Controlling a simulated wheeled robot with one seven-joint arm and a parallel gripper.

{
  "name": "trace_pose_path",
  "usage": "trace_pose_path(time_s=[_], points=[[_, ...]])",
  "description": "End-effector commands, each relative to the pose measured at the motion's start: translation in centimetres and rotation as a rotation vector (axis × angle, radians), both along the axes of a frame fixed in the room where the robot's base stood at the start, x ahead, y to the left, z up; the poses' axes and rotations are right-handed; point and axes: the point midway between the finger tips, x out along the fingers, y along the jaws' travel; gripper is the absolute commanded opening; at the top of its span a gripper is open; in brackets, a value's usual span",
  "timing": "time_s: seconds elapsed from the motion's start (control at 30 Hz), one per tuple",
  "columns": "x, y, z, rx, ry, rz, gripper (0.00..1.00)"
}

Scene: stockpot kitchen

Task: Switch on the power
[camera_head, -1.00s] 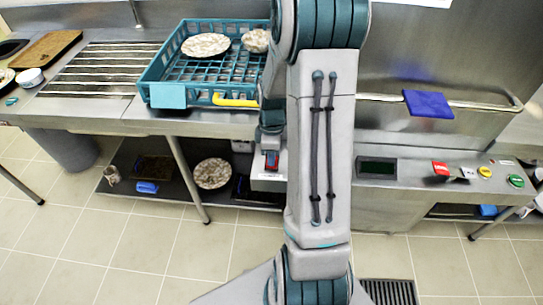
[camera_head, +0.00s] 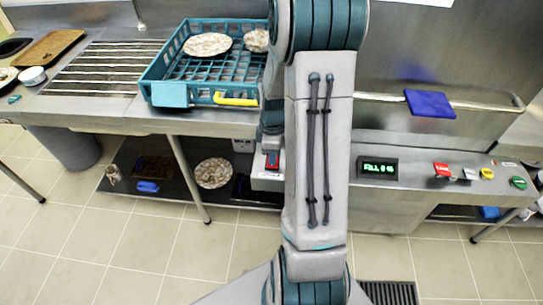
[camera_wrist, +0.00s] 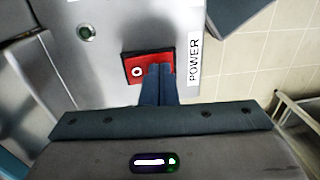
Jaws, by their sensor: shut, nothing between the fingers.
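The red power switch (camera_wrist: 137,70) shows in the wrist view, a rocker in a dark frame with a white "O" on its left half. The label "POWER" (camera_wrist: 195,58) stands beside it. My gripper (camera_wrist: 158,70) is shut and empty, its fingertips at the switch's right half, seemingly touching it; they hide that half. In the head view the red switch (camera_head: 272,163) shows just left of my arm, at the left end of the machine's front panel. The panel's display (camera_head: 378,168) is lit with green text, which seems to begin with "FILL".
A round indicator (camera_wrist: 87,32) sits on the panel near the switch. A red control (camera_head: 441,169), a yellow button (camera_head: 487,173) and a green button (camera_head: 518,183) sit further right. A teal rack (camera_head: 200,75) with plates stands on the counter at left.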

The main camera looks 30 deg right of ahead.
Motion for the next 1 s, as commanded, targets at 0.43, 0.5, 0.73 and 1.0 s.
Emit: trace_pose_path(time_s=[0.43,0.5,0.73,1.0], points=[[0.7,-0.5,0.3,0.001,0.001,0.002,0.0],[0.7,-0.5,0.4,0.001,0.001,0.002,0.0],[0.7,-0.3,2.1,0.0,0.0,0.004,0.0],[0.5,0.0,6.2,-0.003,-0.005,0.006,0.0]])
